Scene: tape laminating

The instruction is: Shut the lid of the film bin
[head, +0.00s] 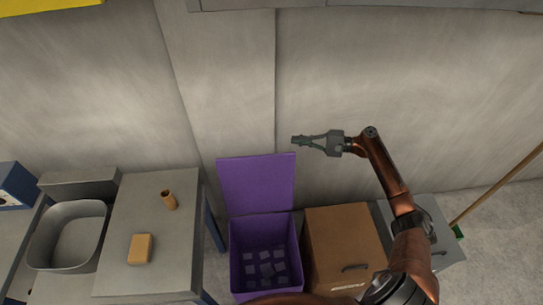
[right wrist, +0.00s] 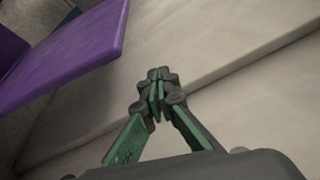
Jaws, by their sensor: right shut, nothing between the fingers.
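The film bin (head: 240,282) is a purple box on the floor, open at the top, with several small pale squares inside. Its purple lid (head: 257,184) stands raised at the back, near the wall. The lid also shows at the upper left of the right wrist view (right wrist: 75,57). My right gripper (head: 296,140) is above and slightly right of the lid's top edge, apart from it, pointing left. In the right wrist view its green-lined fingers (right wrist: 156,80) meet at the tips and hold nothing. My left gripper is not in view.
A brown box (head: 342,240) with a dark handle stands right of the bin. A grey table (head: 153,231) with a yellow block (head: 140,248) and a small brown cup (head: 169,200) stands left. A grey basin (head: 70,236) is farther left. The wall is close behind the lid.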

